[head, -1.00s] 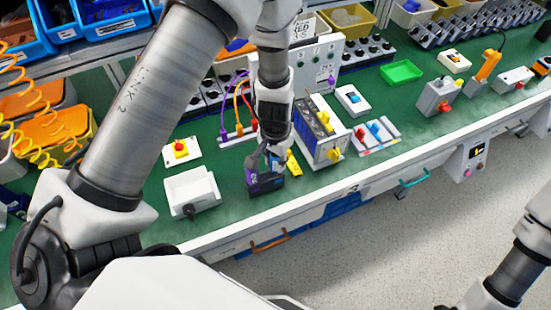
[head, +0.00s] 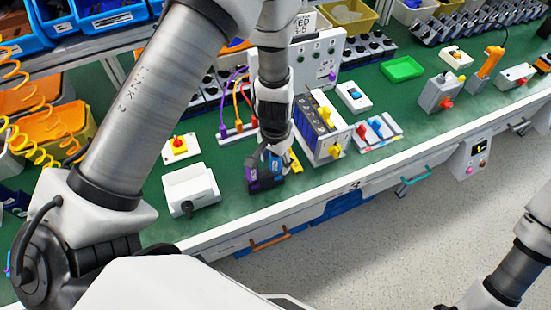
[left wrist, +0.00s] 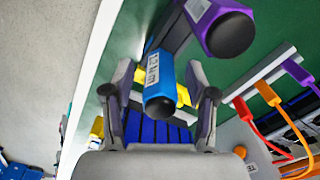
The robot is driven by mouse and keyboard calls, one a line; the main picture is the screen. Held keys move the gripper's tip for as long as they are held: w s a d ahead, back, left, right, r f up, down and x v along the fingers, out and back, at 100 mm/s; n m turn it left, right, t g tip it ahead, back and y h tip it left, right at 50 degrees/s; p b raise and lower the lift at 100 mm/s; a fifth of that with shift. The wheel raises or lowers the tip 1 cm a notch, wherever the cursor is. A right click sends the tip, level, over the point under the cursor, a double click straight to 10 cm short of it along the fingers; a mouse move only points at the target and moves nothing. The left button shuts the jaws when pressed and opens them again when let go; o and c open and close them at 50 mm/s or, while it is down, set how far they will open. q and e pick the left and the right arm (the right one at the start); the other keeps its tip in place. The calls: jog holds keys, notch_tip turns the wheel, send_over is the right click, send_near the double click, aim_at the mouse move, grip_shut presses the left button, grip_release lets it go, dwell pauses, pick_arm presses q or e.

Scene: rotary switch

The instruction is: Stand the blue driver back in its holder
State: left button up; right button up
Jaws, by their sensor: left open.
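In the left wrist view the blue driver (left wrist: 159,88) shows as a blue handle with a black end cap and a white size label. It lies between the two spread fingers of my left gripper (left wrist: 160,78), which is open, with a gap on both sides. A purple driver (left wrist: 226,27) with a black cap is just beyond it. In the head view my left gripper (head: 267,157) points down over the bench, at the purple driver (head: 252,174) and the blue driver (head: 274,163). The holder is mostly hidden; I cannot tell whether the blue driver stands in it.
A case with yellow knobs (head: 322,135) stands close right of the gripper. Plug leads (head: 238,105) are behind it. A white box (head: 191,188) and a red button box (head: 179,145) are to the left. The bench's front edge is near.

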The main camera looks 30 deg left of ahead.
pick_arm(q)
notch_tip(320, 180, up, 12)
dwell(0.3)
